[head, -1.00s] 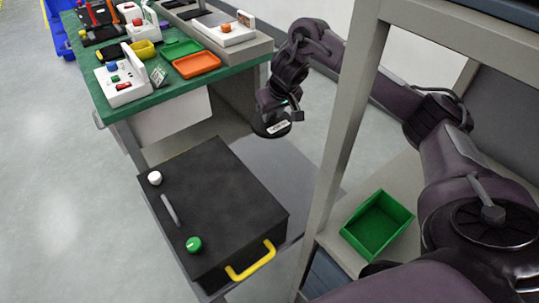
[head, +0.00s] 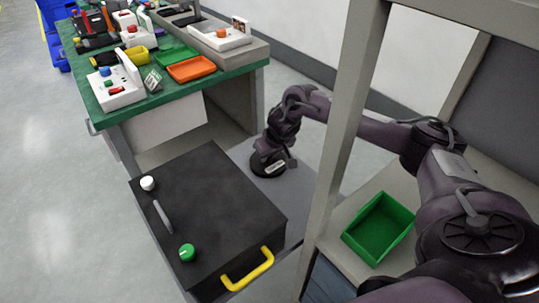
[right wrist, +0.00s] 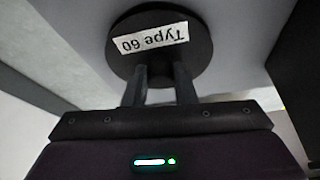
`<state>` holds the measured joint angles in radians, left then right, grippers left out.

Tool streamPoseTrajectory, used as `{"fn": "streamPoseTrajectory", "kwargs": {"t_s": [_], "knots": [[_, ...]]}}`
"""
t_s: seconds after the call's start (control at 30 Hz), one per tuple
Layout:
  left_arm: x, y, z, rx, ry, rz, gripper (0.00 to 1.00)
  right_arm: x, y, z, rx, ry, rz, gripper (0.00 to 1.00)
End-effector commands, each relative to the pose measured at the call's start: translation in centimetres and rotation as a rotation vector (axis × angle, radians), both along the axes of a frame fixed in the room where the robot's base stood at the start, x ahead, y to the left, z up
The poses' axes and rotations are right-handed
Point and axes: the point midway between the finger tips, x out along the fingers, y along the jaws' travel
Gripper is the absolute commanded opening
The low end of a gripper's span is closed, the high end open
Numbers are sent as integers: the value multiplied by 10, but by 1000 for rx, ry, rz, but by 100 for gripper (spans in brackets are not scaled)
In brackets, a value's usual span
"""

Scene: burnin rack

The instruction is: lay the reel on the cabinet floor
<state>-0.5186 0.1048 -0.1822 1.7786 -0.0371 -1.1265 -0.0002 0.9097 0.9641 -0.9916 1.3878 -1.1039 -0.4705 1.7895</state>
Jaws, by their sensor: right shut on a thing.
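The reel (head: 267,167) is a dark round disc. In the right wrist view its face (right wrist: 160,60) carries a white label reading "Type 60", upside down. My right gripper (head: 276,152) is shut on the reel; its two fingers (right wrist: 160,85) meet the near edge of the disc. The reel is low over a flat grey surface (head: 300,185) behind the black box, which looks like the cabinet floor. I cannot tell whether the reel touches it. My left gripper is not in view.
A black box (head: 205,205) with a white knob, green knob and yellow handle (head: 248,269) stands just in front of the reel. A grey post (head: 350,130) rises right of it. A green tray (head: 378,228) sits on a shelf. A green-topped bench (head: 130,103) holds devices.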

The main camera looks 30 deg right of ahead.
Motion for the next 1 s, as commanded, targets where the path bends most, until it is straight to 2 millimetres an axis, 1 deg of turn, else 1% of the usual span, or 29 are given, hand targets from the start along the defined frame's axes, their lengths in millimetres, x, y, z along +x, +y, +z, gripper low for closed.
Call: {"fn": "streamPoseTrajectory", "kwargs": {"t_s": [0.13,0.23,0.27,0.4,0.67,0.73,0.8,0.87,1.0], "knots": [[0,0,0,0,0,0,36,0,0,1,1,-1,0,0],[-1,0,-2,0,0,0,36,0,0,-2,1,0,0,0],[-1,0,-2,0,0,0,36,0,0,-2,1,0,0,28],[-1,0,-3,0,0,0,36,0,0,-2,0,0,0,46],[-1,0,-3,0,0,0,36,0,0,-1,0,-1,0,46],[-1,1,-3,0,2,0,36,1,0,2,0,-2,0,46],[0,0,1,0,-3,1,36,-2,0,8,1,-3,-1,46],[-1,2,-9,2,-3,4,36,-5,0,16,0,-2,0,46],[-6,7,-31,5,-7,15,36,-15,1,43,-1,-3,1,46]]}}
